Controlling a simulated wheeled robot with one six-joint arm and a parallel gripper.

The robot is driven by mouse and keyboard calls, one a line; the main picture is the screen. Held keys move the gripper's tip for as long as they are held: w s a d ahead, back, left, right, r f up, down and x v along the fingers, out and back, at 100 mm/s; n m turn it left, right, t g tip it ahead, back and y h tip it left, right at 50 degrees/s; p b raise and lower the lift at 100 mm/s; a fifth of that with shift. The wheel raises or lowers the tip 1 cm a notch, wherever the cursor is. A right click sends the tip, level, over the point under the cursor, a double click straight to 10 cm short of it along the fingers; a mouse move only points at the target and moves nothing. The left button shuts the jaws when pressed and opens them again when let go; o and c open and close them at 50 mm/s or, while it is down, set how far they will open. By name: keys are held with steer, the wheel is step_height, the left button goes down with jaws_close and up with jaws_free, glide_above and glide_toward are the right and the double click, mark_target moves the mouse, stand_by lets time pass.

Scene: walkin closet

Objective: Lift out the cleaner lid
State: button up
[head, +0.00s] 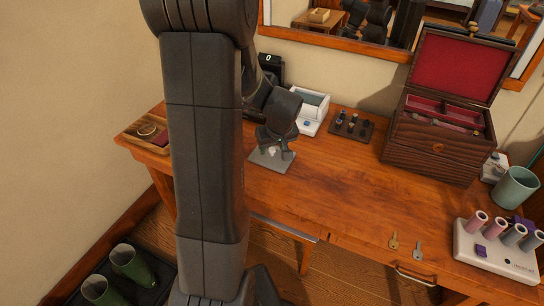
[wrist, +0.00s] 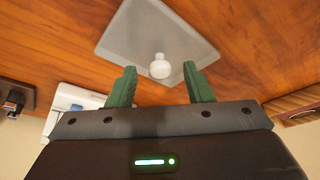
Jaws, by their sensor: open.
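The lid (head: 263,162) is a thin grey see-through square plate with a white round knob at its middle. It appears to lie flat on the wooden table, beside the white cleaner (head: 311,112) and apart from it. In the wrist view the lid (wrist: 130,38) shows large, with its knob (wrist: 160,66) between and just beyond my green fingertips. My gripper (wrist: 160,70) is open and empty, pointing down over the lid. It also shows in the head view (head: 275,148), partly hiding the lid. The cleaner is partly hidden behind my gripper in the wrist view.
A dark tray of small items (head: 351,126) stands right of the cleaner, then an open jewellery box (head: 437,145). A wooden tray (head: 146,136) is at the left end. The middle table is clear.

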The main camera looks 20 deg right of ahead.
steer(key=shift+w+f, duration=0.15)
steer(key=shift+f, duration=0.2)
jaws_close()
